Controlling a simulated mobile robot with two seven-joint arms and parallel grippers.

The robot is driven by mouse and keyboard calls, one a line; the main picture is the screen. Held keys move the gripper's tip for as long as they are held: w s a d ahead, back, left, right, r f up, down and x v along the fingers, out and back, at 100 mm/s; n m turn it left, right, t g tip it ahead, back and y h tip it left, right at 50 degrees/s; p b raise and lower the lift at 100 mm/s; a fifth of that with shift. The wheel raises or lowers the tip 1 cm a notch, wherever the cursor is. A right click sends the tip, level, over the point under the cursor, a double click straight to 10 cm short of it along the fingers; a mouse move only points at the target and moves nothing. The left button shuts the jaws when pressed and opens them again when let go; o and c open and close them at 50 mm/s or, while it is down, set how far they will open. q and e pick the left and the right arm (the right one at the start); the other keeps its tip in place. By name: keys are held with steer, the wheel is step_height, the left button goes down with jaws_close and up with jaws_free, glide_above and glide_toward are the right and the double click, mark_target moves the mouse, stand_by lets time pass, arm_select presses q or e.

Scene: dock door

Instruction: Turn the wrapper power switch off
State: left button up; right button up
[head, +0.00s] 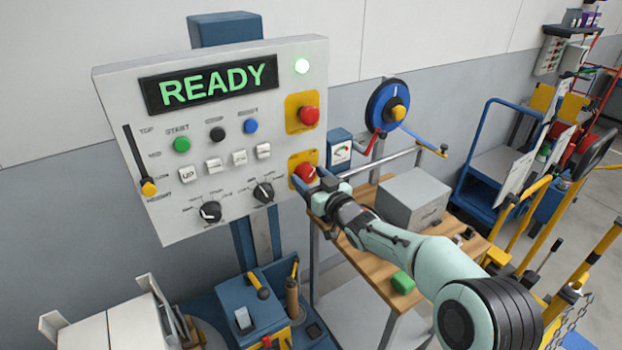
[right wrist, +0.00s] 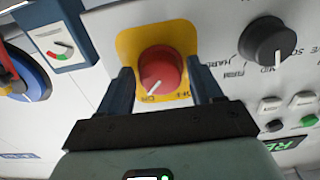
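The wrapper power switch is a red rotary knob (head: 305,173) on a yellow plate, at the lower right of the white control panel (head: 225,205). It also shows in the right wrist view (right wrist: 161,70), where its white pointer line slants to the lower left toward small print I cannot read surely. My right gripper (head: 309,183) is at this knob. In the right wrist view its two fingers (right wrist: 165,88) stand on either side of the knob, with a narrow gap visible at each side. It is open and holds nothing. My left gripper is not in view.
A wooden-topped table (head: 378,262) with a grey box (head: 413,199) stands below my right arm.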

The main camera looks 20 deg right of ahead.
steer(key=c, duration=0.7)
steer(key=shift+f+n+b, duration=0.1)
steer(key=shift+n+b, duration=0.4)
steer(key=shift+b, duration=0.05)
steer(key=n+b, duration=0.3)
steer(key=n, duration=0.1)
steer(key=shift+d+n+b, duration=0.1)
steer(key=shift+n+b, duration=0.65)
steer(key=shift+n, duration=0.15)
steer(key=n+b, duration=0.2)
steer(key=n, duration=0.1)
steer(key=shift+n, duration=0.4)
steer(key=n+b, duration=0.1)
steer(key=n, duration=0.2)
arm_select(q)
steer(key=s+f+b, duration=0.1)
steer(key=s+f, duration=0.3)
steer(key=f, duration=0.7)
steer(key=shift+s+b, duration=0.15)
steer(key=shift+b, duration=0.2)
arm_select(e)
steer(key=shift+r+n, duration=0.2)
steer(key=shift+n, duration=1.9)
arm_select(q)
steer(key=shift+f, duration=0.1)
